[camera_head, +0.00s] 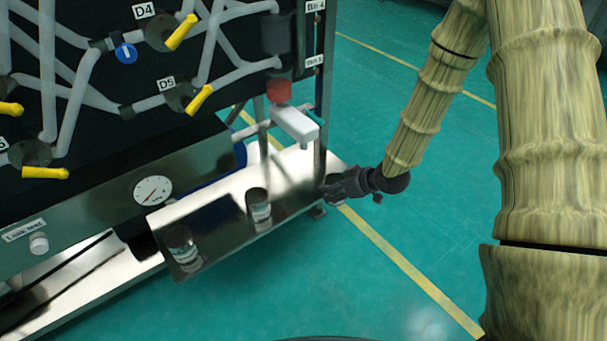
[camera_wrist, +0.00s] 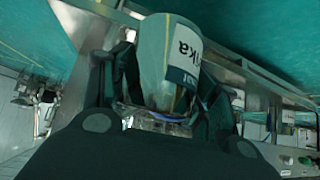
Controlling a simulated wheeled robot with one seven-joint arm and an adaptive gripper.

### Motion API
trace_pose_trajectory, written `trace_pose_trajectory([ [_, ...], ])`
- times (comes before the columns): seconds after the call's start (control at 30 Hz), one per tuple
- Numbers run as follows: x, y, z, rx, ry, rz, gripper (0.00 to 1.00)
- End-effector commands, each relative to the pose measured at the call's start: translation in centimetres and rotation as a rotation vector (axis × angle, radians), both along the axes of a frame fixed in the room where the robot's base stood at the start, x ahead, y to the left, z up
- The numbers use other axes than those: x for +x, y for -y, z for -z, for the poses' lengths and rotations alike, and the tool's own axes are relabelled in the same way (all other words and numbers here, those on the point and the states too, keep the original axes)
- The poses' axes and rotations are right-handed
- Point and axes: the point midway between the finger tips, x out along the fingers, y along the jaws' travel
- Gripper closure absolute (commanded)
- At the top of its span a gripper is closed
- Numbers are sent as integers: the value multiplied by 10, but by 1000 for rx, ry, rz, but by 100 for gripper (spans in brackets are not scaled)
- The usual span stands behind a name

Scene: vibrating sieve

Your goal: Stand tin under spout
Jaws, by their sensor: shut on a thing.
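My gripper (camera_head: 333,189) is at the right end of the steel shelf, below and to the right of the white spout (camera_head: 297,126) with its red top (camera_head: 279,91). In the wrist view my gripper (camera_wrist: 168,90) is shut on a grey-green tin (camera_wrist: 155,50) with a white and dark blue label. The fingers lie on both sides of the tin. In the head view the held tin is mostly hidden by the gripper. I cannot tell whether its base touches the shelf.
The steel shelf (camera_head: 228,226) runs below a panel with pipes, yellow valve handles (camera_head: 199,100) and a gauge (camera_head: 152,190). Green floor to the right is clear.

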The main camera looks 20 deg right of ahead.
Motion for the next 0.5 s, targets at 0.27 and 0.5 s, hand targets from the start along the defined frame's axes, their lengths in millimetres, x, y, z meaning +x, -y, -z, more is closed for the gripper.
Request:
trace_pose_trajectory([
  [0.27,51,-28,2,-1,3,-2,68],
  [0.5,76,-42,1,0,1,0,68],
])
